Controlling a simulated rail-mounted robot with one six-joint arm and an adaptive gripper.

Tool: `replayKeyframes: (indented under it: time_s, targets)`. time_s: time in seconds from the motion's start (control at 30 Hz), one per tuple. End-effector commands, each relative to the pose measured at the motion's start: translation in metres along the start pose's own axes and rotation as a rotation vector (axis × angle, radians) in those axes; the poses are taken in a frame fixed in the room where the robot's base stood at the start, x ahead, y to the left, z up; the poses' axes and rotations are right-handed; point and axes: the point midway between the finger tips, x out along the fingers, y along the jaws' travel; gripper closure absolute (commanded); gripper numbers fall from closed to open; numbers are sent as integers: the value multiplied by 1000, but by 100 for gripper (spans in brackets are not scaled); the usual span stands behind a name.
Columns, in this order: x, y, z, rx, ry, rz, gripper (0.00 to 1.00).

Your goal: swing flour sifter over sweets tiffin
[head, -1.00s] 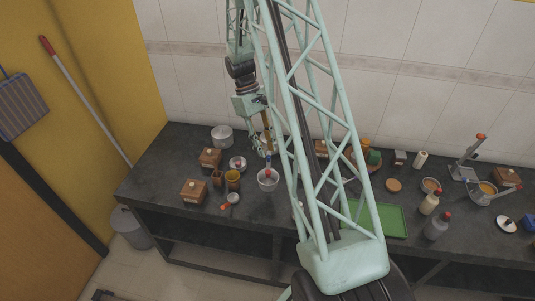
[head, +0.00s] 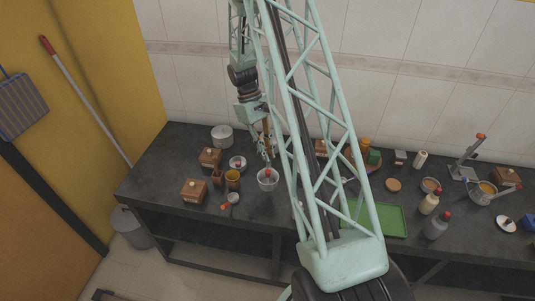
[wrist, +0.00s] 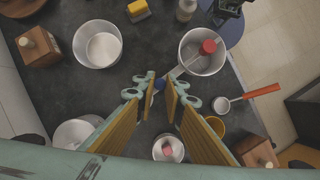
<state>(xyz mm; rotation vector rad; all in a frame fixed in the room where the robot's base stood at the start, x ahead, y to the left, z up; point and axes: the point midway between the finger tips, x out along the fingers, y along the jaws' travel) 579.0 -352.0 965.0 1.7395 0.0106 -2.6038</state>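A steel vessel with a red knob and a thin grey handle with a blue end, which I take for the flour sifter (wrist: 188,61), stands on the worktop. In the head view it is the steel cup (head: 267,182) below my gripper (head: 268,153). In the wrist view my gripper (wrist: 161,98) has its yellow-padded fingers apart, with the blue end showing in the gap; contact cannot be told. An open, empty-looking steel canister (wrist: 84,48) and another steel canister (wrist: 68,133) stand on the left; I cannot tell which is the sweets tiffin.
A small dish with a red thing (wrist: 157,155), a yellow mug (wrist: 214,126), an orange-handled scoop (wrist: 262,91) and wooden boxes (head: 194,190) stand close by. My arm hides part of the worktop.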

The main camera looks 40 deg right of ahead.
Motion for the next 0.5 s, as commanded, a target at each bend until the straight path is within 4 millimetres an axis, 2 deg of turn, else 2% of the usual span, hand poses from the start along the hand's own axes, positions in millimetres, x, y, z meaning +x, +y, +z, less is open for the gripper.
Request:
replayKeyframes:
  time_s: [0.5]
  targets:
    - [-1, -1, -3, 56, 1, -23, 100]
